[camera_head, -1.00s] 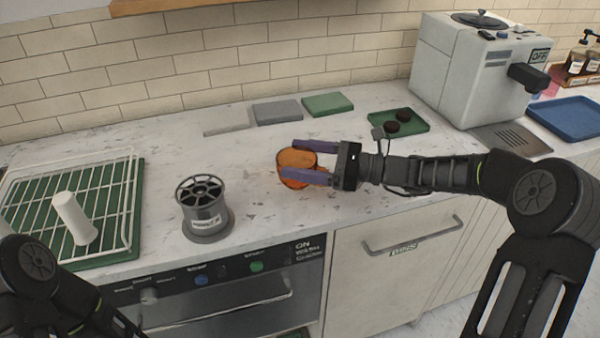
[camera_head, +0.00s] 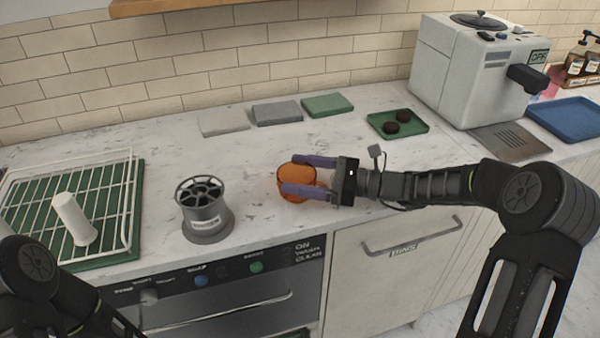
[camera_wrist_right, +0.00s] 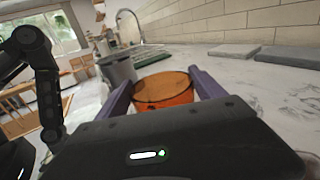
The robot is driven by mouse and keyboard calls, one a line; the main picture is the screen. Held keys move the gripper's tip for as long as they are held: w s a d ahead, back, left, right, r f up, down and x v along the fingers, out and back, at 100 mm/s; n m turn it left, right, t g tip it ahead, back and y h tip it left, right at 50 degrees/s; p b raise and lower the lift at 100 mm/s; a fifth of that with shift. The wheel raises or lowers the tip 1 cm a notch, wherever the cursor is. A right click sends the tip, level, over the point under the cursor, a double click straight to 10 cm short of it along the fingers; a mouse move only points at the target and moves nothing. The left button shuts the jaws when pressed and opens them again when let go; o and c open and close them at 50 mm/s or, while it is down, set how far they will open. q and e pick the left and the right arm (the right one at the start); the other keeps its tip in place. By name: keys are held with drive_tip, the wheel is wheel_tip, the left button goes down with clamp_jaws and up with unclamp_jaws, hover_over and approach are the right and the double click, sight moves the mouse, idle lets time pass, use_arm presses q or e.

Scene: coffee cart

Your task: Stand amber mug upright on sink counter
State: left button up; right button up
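The amber mug (camera_head: 297,174) is see-through orange and looks about upright, with its round rim facing up. My right gripper (camera_head: 301,174) comes from the right, one purple finger on the far side of the mug and one on the near side, shut on it. The mug also shows between the fingers in the right wrist view (camera_wrist_right: 163,92). It is at or just above the sink counter (camera_head: 255,215); I cannot tell whether its base touches. My left arm shows at the lower left of the head view, its gripper out of sight.
A grey spool-like holder (camera_head: 206,212) stands left of the mug. A white rack (camera_head: 112,200) with a white cylinder (camera_head: 74,217) is farther left. Flat blocks (camera_head: 277,113) and a green tray (camera_head: 378,125) lie behind. The counter's front edge is close.

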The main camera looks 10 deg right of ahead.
drive_tip(key=o, duration=0.4)
drive_tip(key=shift+o, duration=0.2)
drive_tip(key=shift+r, duration=0.2)
drive_tip(key=shift+s+d, duration=0.1)
drive_tip(key=shift+d, duration=0.15)
drive_tip(key=b+v, duration=0.1)
drive_tip(key=v, duration=1)
drive_tip(key=shift+s+d, duration=0.2)
